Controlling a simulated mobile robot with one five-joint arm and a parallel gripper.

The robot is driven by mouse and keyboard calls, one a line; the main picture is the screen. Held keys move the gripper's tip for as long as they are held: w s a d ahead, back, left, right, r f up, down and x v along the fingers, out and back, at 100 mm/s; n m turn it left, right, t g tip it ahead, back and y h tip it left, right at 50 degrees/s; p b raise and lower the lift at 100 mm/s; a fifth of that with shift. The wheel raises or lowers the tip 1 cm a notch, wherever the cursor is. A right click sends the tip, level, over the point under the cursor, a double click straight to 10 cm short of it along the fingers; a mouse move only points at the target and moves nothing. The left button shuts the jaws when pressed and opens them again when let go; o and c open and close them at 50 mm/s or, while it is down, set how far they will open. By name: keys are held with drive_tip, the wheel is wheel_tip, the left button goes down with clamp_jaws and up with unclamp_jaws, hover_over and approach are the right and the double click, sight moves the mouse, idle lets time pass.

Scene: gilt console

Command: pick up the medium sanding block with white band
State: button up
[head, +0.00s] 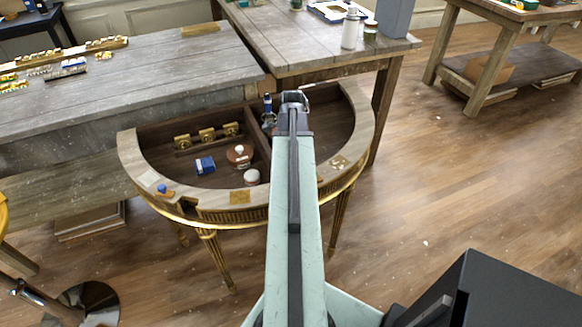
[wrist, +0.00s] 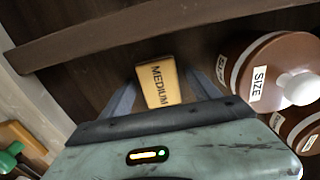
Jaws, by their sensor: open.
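In the wrist view, a tan block (wrist: 159,84) with the dark word MEDIUM lies on the dark wooden floor of a compartment. I see no white band on it; its lower end meets the edge of my gripper's body in the picture. My gripper (wrist: 160,88) is open, with one dark finger on each side of the block. I cannot tell whether either finger touches it. In the head view my arm end (head: 294,98) is over the half-round console (head: 222,197), and I cannot make out the block there.
Brown jars marked SIZE, one with a white knob (wrist: 299,88), stand right of the block in the wrist view. A wooden divider (wrist: 130,28) runs above it. The console also holds a blue block (head: 205,165), brass pieces (head: 207,134) and a dark bottle (head: 268,112). Workbenches stand behind.

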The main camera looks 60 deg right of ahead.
drive_tip(key=c, duration=1.5)
wheel_tip(320, 180, up, 10)
drive_tip(key=p, duration=1)
drive_tip(key=shift+r, duration=0.1)
drive_tip(key=o, duration=0.6)
drive_tip(key=shift+c, duration=0.2)
drive_tip(key=c, duration=0.4)
drive_tip(key=shift+o, duration=0.2)
